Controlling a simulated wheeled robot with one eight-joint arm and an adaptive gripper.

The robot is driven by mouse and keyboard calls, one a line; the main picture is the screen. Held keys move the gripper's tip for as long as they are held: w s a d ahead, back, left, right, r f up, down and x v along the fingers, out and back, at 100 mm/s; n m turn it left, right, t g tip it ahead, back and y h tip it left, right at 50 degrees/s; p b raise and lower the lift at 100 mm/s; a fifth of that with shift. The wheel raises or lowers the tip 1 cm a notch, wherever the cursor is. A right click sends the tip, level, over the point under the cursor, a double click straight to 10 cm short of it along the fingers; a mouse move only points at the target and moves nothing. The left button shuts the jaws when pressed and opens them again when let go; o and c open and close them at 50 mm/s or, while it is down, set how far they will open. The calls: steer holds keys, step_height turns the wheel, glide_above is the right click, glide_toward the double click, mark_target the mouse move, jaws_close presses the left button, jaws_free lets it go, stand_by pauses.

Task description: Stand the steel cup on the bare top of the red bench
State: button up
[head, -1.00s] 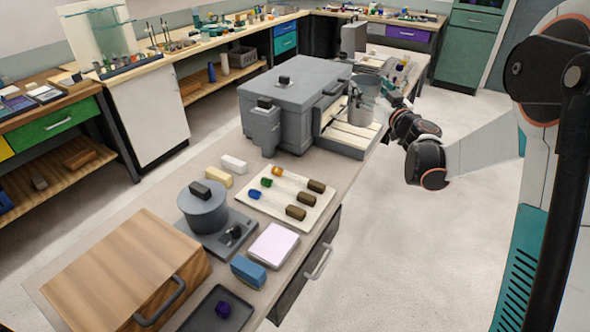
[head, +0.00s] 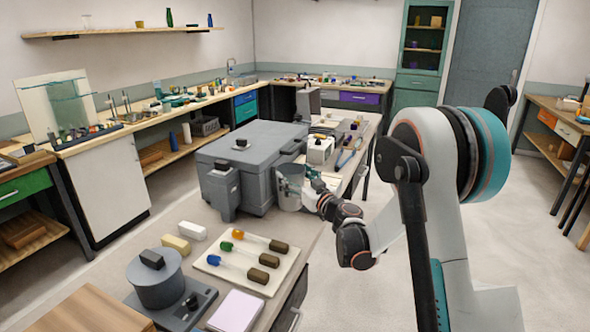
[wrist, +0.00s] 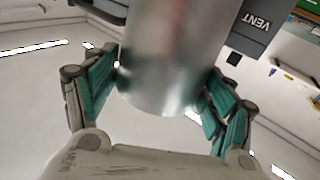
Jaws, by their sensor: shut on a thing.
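The steel cup (head: 290,192) is a plain grey metal cylinder. In the head view it is beside the front right corner of the large grey box, over or near the counter's right edge; its height above the counter is hard to tell. My gripper (head: 301,181) is shut on it. In the wrist view the cup (wrist: 172,50) fills the top middle, between the teal fingers of my gripper (wrist: 162,82), one on each side. Its rim and inside are out of that view. I see no red bench in these frames.
The large grey box (head: 255,150) stands on the counter. A cream tray (head: 247,262) with several coloured-tipped rods, a grey pot (head: 156,280) and a pale pink pad (head: 236,310) are nearer. A wooden table (head: 560,122) stands far right. The floor (head: 500,220) right of the counter is open.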

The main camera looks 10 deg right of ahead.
mark_target(298, 202)
steer(key=shift+f+b, duration=1.5)
steer(key=shift+f, duration=2.9)
steer(key=shift+r, duration=0.1)
steer(key=o, duration=1.8)
steer(key=shift+c, duration=0.2)
steer(key=o, duration=0.3)
